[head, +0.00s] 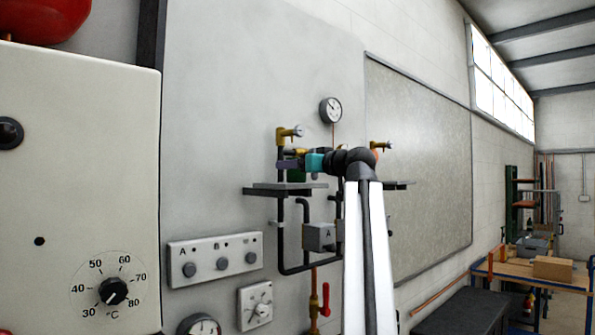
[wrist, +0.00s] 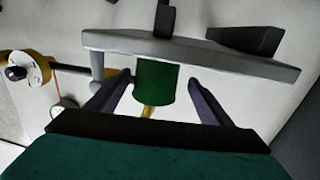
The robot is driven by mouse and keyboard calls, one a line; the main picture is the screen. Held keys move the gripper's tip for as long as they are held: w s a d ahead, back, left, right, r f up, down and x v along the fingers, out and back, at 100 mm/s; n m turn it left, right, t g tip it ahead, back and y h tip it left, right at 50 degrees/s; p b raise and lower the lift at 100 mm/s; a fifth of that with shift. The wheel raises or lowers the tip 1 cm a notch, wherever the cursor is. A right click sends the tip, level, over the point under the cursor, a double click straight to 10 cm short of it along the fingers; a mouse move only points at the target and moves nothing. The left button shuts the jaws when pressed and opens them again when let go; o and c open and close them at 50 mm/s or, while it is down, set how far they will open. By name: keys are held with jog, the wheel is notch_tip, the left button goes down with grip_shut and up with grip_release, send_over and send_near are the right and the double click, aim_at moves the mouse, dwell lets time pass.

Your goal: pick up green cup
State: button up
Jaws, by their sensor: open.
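The green cup (wrist: 155,82) shows in the wrist view against the grey shelf (wrist: 190,52), with the picture apparently turned upside down. In the head view a small part of the cup (head: 297,176) shows on the left shelf (head: 284,186), mostly hidden by my gripper (head: 288,164). My gripper (wrist: 159,80) is open. In the wrist view one finger is on each side of the cup, with clear gaps, and the fingers look apart from it. How deep the cup lies between them I cannot tell.
Brass valves (head: 290,132) and dark pipes stand close around the shelf. A pressure gauge (head: 331,110) is above. A second shelf (head: 398,185) is partly behind my arm. A red-handled valve (head: 325,298) is below. A switch panel (head: 215,258) is at the lower left.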

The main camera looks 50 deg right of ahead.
jog(key=shift+w+r, duration=0.1)
jog(key=shift+w, duration=0.15)
jog(key=shift+w+d+r+p, duration=0.1)
jog(key=shift+w+d+p, duration=0.2)
jog(key=shift+w+p, duration=0.3)
jog(key=shift+w+d+r+p, duration=0.1)
jog(key=shift+w+d+p, duration=0.15)
jog(key=shift+w+p, duration=0.35)
jog(key=shift+w+d+f+p, duration=0.1)
jog(key=shift+w+p, duration=0.1)
jog(key=shift+w, duration=0.4)
jog(key=shift+w+d+f+p, duration=0.1)
jog(key=shift+w+p, duration=0.05)
jog(key=shift+w, duration=0.45)
jog(key=c, duration=1.2)
